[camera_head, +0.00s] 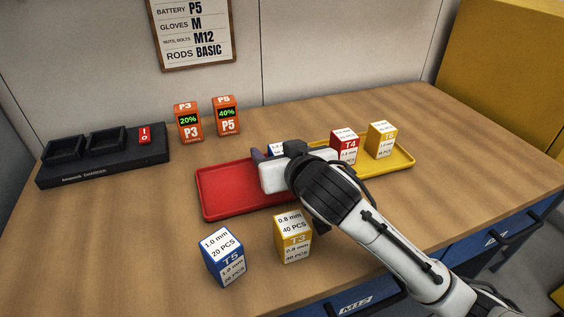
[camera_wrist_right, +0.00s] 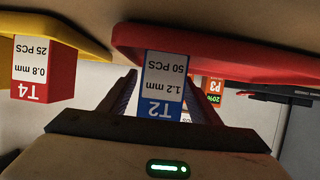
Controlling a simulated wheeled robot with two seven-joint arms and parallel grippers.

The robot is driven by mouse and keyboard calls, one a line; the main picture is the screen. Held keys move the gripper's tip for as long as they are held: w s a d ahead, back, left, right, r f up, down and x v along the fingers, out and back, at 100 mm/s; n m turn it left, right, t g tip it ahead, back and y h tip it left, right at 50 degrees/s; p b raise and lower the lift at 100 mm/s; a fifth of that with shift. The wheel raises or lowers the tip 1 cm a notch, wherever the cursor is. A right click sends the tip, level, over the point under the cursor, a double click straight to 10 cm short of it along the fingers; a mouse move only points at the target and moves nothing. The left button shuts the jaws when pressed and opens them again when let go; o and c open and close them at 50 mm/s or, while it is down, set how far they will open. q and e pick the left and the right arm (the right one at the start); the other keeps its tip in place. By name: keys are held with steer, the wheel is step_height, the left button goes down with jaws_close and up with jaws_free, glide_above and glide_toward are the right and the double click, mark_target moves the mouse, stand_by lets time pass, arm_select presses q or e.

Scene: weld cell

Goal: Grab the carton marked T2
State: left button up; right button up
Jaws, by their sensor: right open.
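The blue and white carton marked T2 (camera_wrist_right: 162,85) shows upside down in the right wrist view. It stands between the two fingers of my right gripper (camera_wrist_right: 163,76), with a finger on each side. The fingers are open, and small gaps seem to show beside the carton. In the head view only a bit of the T2 carton's top (camera_head: 276,149) shows, behind the white body of my right gripper (camera_head: 266,155). The gripper hides the rest. My left gripper is not in view.
The red tray (camera_head: 222,193) lies left of the gripper and the yellow tray (camera_head: 401,161) right, holding T4 (camera_head: 345,146) and T6 (camera_head: 381,139). T5 (camera_head: 222,258) and T3 (camera_head: 292,236) stand in front. Orange packs P3 (camera_head: 188,121) and P5 (camera_head: 226,115) stand behind, near a black charger (camera_head: 104,157).

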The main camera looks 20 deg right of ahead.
steer(key=shift+w+f, duration=0.1)
steer(key=shift+w, duration=0.1)
steer(key=c, duration=1.2)
